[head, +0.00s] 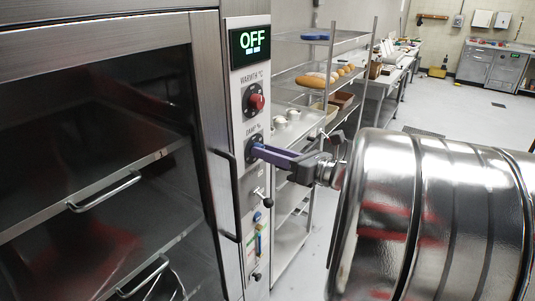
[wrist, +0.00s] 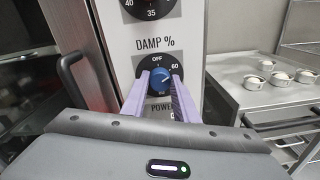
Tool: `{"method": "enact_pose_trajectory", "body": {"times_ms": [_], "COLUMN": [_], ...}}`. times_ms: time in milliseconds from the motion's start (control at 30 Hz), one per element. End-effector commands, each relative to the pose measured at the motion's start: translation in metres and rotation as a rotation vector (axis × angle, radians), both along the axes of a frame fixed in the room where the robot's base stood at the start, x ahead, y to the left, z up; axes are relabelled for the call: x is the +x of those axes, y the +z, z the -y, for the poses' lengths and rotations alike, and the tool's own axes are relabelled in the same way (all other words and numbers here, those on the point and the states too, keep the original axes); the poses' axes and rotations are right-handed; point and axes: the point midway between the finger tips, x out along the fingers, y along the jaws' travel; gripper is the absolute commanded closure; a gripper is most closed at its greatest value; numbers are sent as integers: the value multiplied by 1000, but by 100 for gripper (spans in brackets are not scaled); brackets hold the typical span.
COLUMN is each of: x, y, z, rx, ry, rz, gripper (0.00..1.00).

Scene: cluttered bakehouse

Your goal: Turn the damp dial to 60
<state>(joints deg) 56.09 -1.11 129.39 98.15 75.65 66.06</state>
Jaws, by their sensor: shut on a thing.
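The damp dial (wrist: 159,80) is a blue knob on a dark round scale under the label "DAMP %" in the wrist view. The scale shows OFF at the top and 60 at the upper right. A small pale mark on the knob seems to point to the upper right, towards 60, but it is too small to read exactly. My gripper (wrist: 159,87) has its two purple fingers shut on the knob, one on each side. In the head view my gripper (head: 258,151) reaches the dial from the right and mostly hides it.
A red warmth dial (head: 256,101) sits above, under a display (head: 249,46) reading OFF. A toggle switch (head: 262,197) is below. The glass-doored cabinet (head: 100,150) with its upright handle is left. A rack (head: 325,40) with bread stands behind on the right.

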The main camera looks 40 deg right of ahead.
Motion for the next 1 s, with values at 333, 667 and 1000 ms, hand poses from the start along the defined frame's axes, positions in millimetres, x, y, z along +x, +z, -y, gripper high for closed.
{"method": "enact_pose_trajectory", "body": {"times_ms": [333, 667, 1000], "x": [0, 0, -6], "y": [-5, -2, -1], "z": [-1, -1, 2], "rx": [3, 1, -1], "ry": [2, 1, 1], "rz": [-11, -4, -2], "gripper": [71, 55, 55]}}
